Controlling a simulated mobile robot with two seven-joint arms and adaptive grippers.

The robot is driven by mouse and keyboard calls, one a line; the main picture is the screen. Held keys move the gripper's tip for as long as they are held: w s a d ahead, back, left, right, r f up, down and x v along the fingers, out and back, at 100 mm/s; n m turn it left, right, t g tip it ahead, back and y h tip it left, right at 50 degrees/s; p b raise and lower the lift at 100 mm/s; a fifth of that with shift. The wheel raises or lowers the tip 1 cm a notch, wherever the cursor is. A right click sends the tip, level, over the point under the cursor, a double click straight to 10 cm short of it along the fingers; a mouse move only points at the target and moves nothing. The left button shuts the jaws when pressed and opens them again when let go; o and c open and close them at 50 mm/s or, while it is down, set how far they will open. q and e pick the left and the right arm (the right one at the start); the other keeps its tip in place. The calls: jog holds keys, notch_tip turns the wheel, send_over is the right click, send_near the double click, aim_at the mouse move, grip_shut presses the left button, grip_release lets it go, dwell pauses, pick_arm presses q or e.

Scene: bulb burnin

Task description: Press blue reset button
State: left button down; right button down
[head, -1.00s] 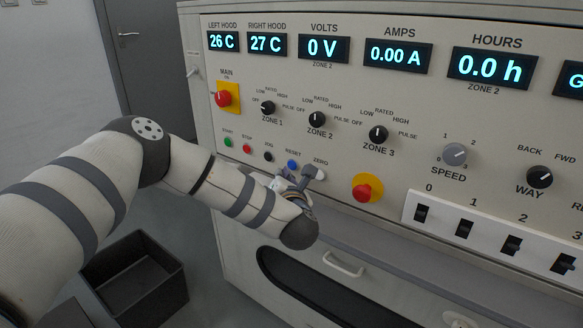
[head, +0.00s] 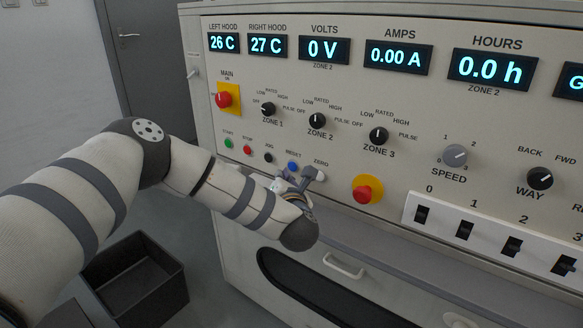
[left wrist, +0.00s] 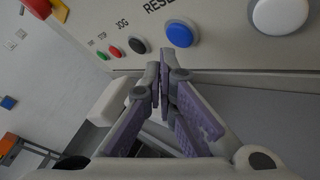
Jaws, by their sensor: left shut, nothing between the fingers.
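The blue reset button (head: 292,166) sits on the panel under the label RESET, between the black JOG button (head: 268,157) and the white ZERO button (head: 320,176). In the left wrist view the blue button (left wrist: 181,34) is fully in sight, just beyond and slightly right of my fingertips. My left gripper (head: 306,176) is shut and empty, close to the panel below and right of the blue button. In the left wrist view its fingertips (left wrist: 164,70) are together, with a small gap in the picture to the button. My right gripper is not in view.
A red mushroom button on a yellow plate (head: 366,191) is right of my gripper. Green (head: 228,142) and red (head: 247,149) buttons are to the left. A ledge and a drawer handle (head: 343,265) lie below. An open dark bin (head: 135,275) stands on the floor.

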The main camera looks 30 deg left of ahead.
pick_arm(q)
jog(key=shift+w, duration=0.1)
jog(key=shift+w, duration=0.35)
jog(key=shift+w+b, duration=0.4)
jog(key=shift+b, duration=0.05)
dwell(0.5)
jog(key=shift+s+r, duration=0.1)
jog(key=shift+s, duration=0.05)
jog(key=shift+s+r+p, duration=0.1)
jog(key=shift+s+p, duration=0.3)
jog(key=shift+p, duration=0.05)
jog(key=shift+s, duration=0.2)
jog(key=shift+s+f, duration=0.1)
jog(key=shift+f, duration=0.1)
